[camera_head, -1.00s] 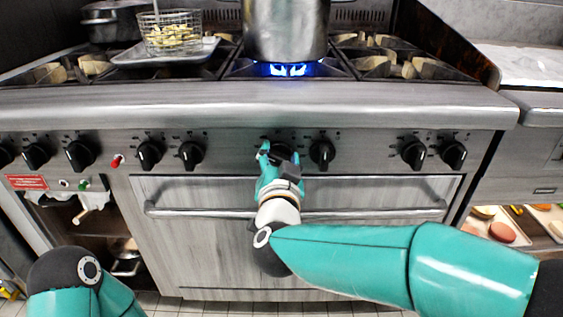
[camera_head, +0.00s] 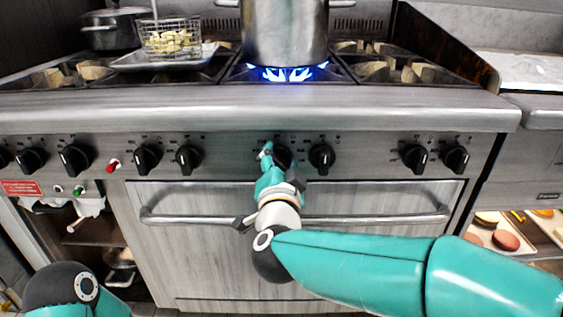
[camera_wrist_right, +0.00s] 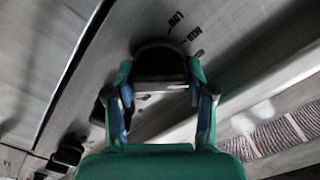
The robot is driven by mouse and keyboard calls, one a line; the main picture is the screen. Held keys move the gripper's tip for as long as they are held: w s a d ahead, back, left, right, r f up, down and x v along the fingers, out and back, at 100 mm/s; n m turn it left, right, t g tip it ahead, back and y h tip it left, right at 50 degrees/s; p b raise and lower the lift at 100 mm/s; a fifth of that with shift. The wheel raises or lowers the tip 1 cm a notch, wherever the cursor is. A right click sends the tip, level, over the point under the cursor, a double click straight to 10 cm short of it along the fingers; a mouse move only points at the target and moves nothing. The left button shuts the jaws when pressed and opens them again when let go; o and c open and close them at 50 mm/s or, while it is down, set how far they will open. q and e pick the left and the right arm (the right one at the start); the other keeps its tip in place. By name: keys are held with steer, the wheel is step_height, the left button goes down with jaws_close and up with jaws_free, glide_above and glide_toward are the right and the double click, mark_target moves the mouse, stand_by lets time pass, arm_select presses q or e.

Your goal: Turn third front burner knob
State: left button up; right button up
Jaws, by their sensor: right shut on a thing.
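A black burner knob (camera_head: 281,157) on the stove's front panel is partly hidden by my right gripper (camera_head: 273,157). In the right wrist view, the dark round knob (camera_wrist_right: 160,60) sits between the two fingers of my right gripper (camera_wrist_right: 160,78), which is shut on it. Blue flames (camera_head: 289,74) burn under the large steel pot (camera_head: 284,32), above this knob. My left arm shows at the lower left, but its gripper is out of view.
Other black knobs flank the held one, the closest on the right (camera_head: 321,158) and another on the left (camera_head: 188,159). An oven door handle (camera_head: 375,218) runs below. A wire basket (camera_head: 170,40) stands on a tray on the stove top.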

steer(key=o, duration=1.1)
steer(key=shift+o, duration=0.2)
steer(key=shift+s, duration=0.55)
steer(key=s, duration=1)
steer(key=shift+s, duration=0.4)
steer(key=shift+f, duration=0.15)
